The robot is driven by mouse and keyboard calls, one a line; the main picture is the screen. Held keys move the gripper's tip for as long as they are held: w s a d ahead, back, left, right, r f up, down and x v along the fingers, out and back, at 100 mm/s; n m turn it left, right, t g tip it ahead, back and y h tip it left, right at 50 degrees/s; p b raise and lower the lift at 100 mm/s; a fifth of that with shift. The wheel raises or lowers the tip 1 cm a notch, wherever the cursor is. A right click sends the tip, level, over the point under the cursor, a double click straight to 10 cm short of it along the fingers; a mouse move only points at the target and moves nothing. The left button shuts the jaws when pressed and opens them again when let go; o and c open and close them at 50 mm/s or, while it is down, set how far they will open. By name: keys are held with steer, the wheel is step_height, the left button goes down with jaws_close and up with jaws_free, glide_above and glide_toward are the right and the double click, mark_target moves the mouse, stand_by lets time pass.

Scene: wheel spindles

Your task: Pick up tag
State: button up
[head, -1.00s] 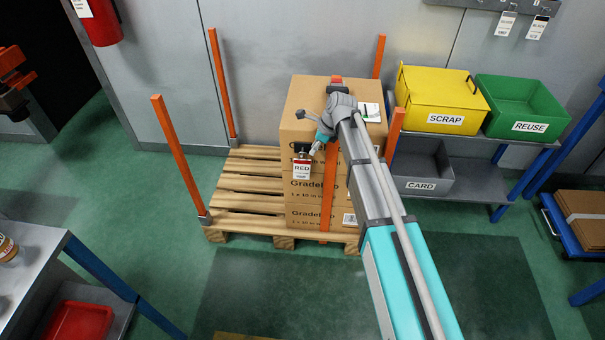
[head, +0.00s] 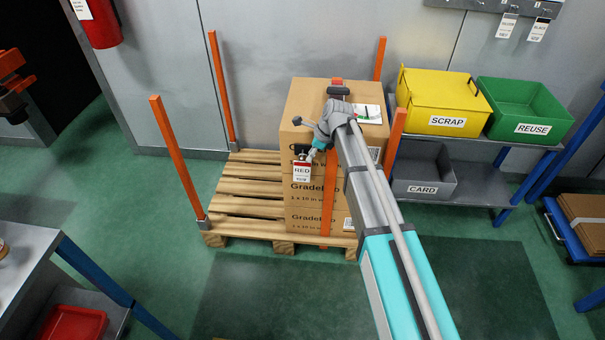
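A white tag with a red band marked RED (head: 302,171) hangs upright in front of the left part of the stacked cardboard boxes (head: 300,112). A small dark piece is at its top; I cannot tell whether it is a holder or part of my gripper. My gripper (head: 309,155) comes in from the right, pointing down and left, with its tip at the tag's upper right edge. Its fingers are too small to show whether they are open, or whether they touch the tag. My arm hides part of the boxes' right side.
The boxes stand on a wooden pallet (head: 246,193) with orange posts (head: 179,158). At right, a shelf holds yellow SCRAP (head: 440,97), green REUSE (head: 520,105) and grey CARD (head: 419,172) bins. Other tags (head: 507,25) hang on the wall. The pallet's left half is bare.

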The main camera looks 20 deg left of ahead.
mark_target(302, 168)
steer(key=shift+b+x, duration=1.6)
steer(key=shift+x, duration=0.45)
steer(key=shift+r, duration=0.1)
jaws_close()
